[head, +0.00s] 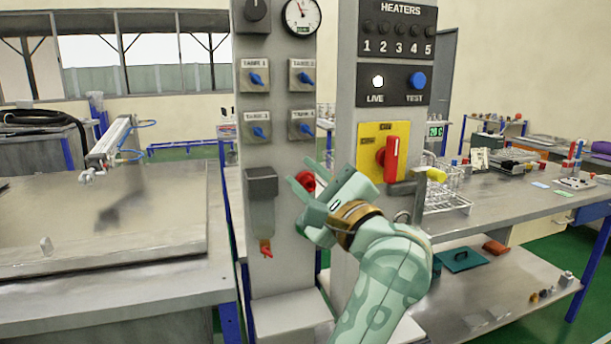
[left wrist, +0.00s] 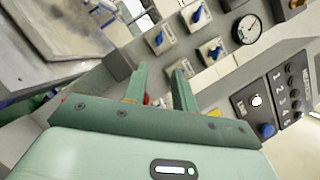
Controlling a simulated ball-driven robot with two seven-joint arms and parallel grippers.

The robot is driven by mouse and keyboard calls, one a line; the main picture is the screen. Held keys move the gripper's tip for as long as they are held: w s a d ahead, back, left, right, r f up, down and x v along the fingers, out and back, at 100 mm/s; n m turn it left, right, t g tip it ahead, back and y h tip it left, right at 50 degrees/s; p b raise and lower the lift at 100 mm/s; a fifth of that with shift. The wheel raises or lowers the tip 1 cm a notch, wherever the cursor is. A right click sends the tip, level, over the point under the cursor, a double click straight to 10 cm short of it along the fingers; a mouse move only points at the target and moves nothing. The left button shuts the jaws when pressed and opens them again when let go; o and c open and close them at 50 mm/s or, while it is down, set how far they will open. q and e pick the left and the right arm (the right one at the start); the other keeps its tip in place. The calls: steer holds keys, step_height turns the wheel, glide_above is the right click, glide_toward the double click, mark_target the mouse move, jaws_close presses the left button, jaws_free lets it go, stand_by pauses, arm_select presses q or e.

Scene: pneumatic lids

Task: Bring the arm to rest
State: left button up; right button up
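My left arm comes up from the bottom of the head view, in front of a grey panel column (head: 284,125). My left gripper (head: 298,208) points left across the lower part of the column. My right gripper is not in view.
Several blue valve knobs and a gauge (head: 302,15) sit on the column. A second column carries a yellow plate with a red rotary switch (head: 390,158). A metal bench (head: 130,245) is at the left. A cluttered bench (head: 520,215) is at the right.

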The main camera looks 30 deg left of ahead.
arm_select(q)
steer(key=shift+s+d+f, duration=0.1)
steer(key=shift+s+d, duration=0.05)
steer(key=shift+d, duration=0.1)
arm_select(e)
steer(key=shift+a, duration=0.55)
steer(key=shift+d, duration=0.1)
